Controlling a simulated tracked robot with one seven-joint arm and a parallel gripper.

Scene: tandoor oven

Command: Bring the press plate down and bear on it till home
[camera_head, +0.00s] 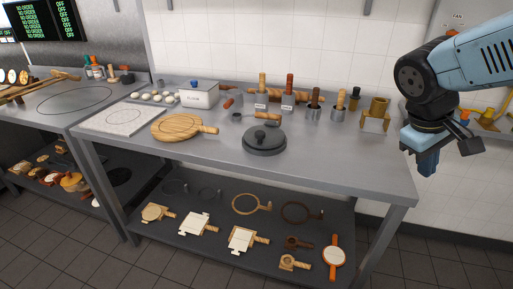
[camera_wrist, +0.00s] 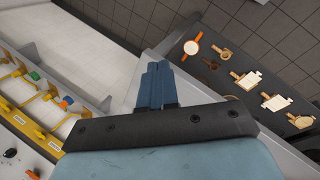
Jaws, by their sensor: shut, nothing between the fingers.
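A dark grey round press plate (camera_head: 264,138) with a knob on top sits on the steel table in the head view, near the front edge right of the wooden board. It looks like a lid on a round base; I cannot tell how far down it sits. My gripper (camera_head: 428,169) is at the right, beyond the table's right end, pointing down and well apart from the press plate. In the wrist view my gripper (camera_wrist: 156,78) has its two blue fingers together with nothing between them. The press plate does not show in the wrist view.
A round wooden board (camera_head: 178,127), a flour box (camera_head: 198,94), upright wooden-handled tools (camera_head: 288,92) and a brass holder (camera_head: 375,115) stand on the table (camera_head: 340,160). A lower shelf (camera_head: 215,230) holds several boards and rings. The table's front right is clear.

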